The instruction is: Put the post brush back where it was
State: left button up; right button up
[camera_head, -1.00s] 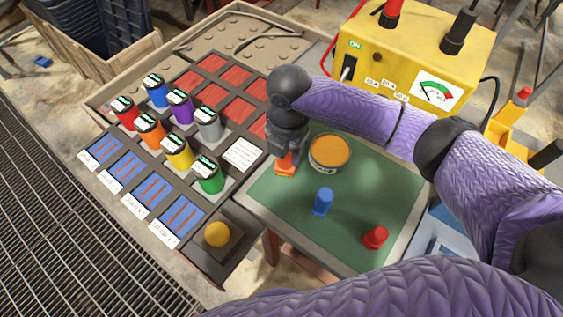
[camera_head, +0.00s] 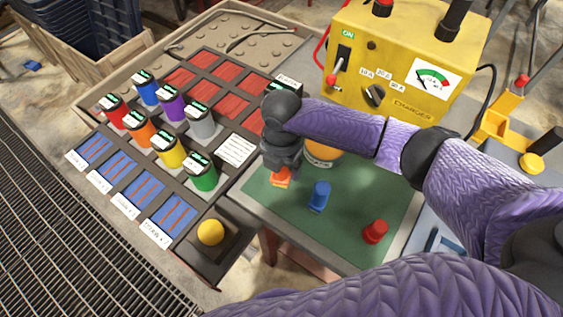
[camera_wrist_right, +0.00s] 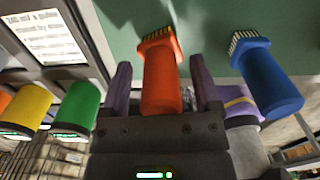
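The orange brush (camera_head: 281,177) is on the green mat, bristles down, by the mat's left edge. In the right wrist view the orange brush (camera_wrist_right: 161,80) is between the two fingers of my right gripper (camera_wrist_right: 162,88), with a narrow gap on each side, so the gripper looks open around it. In the head view my right gripper (camera_head: 282,162) hides the brush's upper part. A blue brush (camera_head: 320,195) and a red brush (camera_head: 375,231) stand on the mat. The orange-topped tin (camera_head: 322,160) is partly hidden behind my right arm. My left gripper is out of view.
A rack (camera_head: 187,218) with several coloured canisters and a yellow button (camera_head: 210,232) lies to the left. A yellow charger (camera_head: 400,60) stands behind my arm. The front of the green mat (camera_head: 285,212) is clear.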

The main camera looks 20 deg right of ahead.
notch_tip(320, 180, up, 12)
jog(key=p, duration=0.3)
jog(key=shift+r+p, duration=0.15)
jog(key=shift+p, duration=0.25)
